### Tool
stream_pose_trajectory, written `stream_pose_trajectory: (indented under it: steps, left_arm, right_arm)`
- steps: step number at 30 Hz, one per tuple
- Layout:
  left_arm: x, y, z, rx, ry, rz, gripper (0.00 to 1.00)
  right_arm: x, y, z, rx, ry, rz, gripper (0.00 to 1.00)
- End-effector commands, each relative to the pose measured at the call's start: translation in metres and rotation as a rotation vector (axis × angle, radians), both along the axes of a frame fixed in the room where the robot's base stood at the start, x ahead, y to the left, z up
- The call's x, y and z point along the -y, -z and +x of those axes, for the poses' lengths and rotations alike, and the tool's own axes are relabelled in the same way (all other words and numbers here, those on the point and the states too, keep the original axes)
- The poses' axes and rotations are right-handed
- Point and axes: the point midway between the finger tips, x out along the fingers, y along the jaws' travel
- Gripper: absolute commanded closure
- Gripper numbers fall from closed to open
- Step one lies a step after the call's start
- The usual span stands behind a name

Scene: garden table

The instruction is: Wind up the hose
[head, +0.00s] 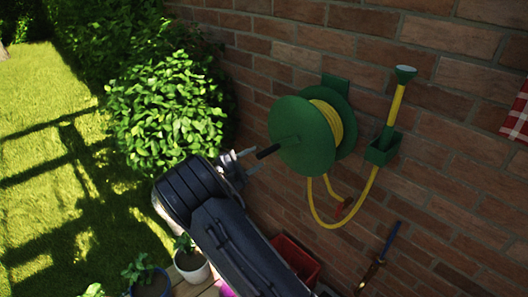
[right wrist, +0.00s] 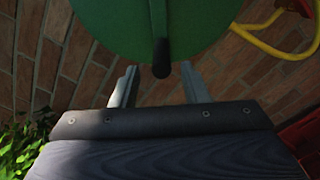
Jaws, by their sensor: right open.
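A green hose reel (head: 303,135) is mounted on the brick wall, with yellow hose (head: 329,119) wound on its drum. The reel's dark crank handle (head: 268,151) sticks out towards my right gripper (head: 243,163). In the right wrist view the handle (right wrist: 161,70) sits between the two open fingers (right wrist: 160,86), with gaps visible on both sides. The gripper is empty. My left gripper is in neither view.
A leafy bush (head: 165,105) stands left of the reel. Potted plants (head: 190,262) and a red container (head: 296,262) are below. A checked cloth (head: 517,115) hangs at the right edge. Lawn (head: 50,180) lies open at left.

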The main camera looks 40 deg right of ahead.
Motion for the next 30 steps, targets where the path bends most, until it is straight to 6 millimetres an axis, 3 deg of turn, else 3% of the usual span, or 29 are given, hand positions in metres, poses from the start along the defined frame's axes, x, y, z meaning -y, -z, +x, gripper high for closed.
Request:
stream_pose_trajectory:
  steps: [3,9,21,30]
  left_arm:
    - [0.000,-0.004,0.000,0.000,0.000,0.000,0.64]
    - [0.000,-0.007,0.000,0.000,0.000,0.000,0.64]
    - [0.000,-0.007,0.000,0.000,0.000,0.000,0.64]
    - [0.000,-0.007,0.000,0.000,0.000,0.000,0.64]
  right_arm:
    - [0.023,-0.001,0.001,0.001,0.005,0.000,0.59]
    - [0.048,-0.001,0.003,0.001,0.003,0.001,0.59]
    - [0.056,0.000,0.004,0.000,0.002,0.002,0.60]
    - [0.056,0.000,0.004,0.000,0.002,0.002,0.99]
